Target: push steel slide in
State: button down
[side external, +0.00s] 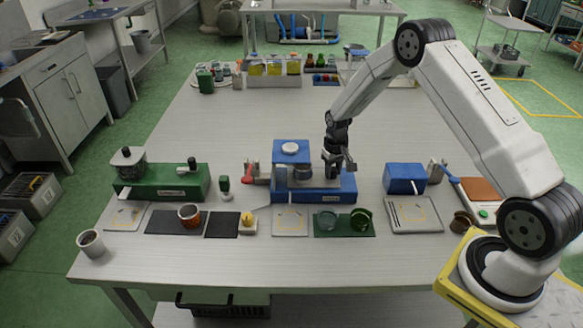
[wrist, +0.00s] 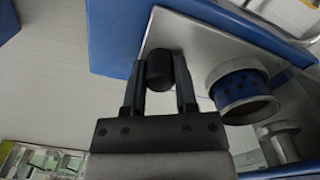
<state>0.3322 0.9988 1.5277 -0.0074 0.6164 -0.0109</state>
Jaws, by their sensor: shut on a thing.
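The blue machine (side external: 291,150) stands mid-table on a blue base, with a white round cap on top. In the wrist view a flat steel slide (wrist: 208,47) lies between blue parts of the machine. A black round knob (wrist: 160,70) stands at the slide's near end. My gripper (wrist: 160,84) is shut on the knob, one finger on each side.
A metal cup with a blue perforated band (wrist: 242,92) is close to the right of my fingers. A green machine (side external: 160,182) stands left and a blue box (side external: 404,178) right. The table behind is mostly clear.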

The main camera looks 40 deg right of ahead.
jog(key=shift+w+a, duration=0.1)
jog(key=shift+w, duration=0.05)
jog(key=shift+c, duration=1.9)
grip_release()
jog(key=shift+r, duration=0.1)
jog(key=shift+r, duration=3.8)
